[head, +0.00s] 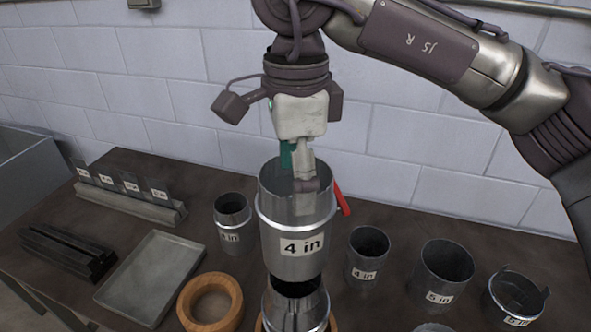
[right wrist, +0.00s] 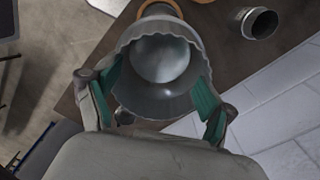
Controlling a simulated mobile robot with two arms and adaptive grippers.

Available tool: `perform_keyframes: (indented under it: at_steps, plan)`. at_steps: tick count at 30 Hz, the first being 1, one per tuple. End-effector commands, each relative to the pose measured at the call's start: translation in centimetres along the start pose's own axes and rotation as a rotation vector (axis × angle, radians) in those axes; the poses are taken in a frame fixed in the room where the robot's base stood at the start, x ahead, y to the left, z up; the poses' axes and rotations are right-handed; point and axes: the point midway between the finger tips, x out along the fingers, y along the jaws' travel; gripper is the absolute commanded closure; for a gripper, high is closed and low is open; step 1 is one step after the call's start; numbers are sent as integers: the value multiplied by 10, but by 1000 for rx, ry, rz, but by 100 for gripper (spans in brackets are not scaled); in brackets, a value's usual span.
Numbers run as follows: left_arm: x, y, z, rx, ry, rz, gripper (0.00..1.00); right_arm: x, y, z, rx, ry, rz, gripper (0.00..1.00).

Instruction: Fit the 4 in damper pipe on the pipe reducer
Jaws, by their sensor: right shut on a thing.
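The 4 in damper pipe (head: 290,225) is a grey metal cylinder with a "4 in" label, a raised bead and a red handle (head: 342,198) at its right side. My right gripper (head: 303,178) is shut on its upper end and holds it upright, pointing down. In the right wrist view the fingers (right wrist: 150,98) sit at two opposite sides of the pipe's rim (right wrist: 160,100). The pipe reducer (head: 297,307) stands directly below the pipe, cut by the lower picture edge. A dark gap shows between them, so they look apart. My left gripper is not in view.
A "4 in" pipe (head: 233,218) stands behind left. Another "4 in" pipe (head: 366,258), a "5 in" pipe (head: 444,275) and a further pipe (head: 513,300) stand right. A wooden ring (head: 210,303) and a metal tray (head: 150,277) lie left. The wall is behind.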

Motion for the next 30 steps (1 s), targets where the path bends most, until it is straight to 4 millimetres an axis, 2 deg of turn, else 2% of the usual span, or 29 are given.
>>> perform_keyframes:
  at_steps: [4,30]
  plan:
    - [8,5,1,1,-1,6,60,11,0,0,0,0,0,85]
    - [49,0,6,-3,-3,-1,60,64,0,0,0,-1,0,85]
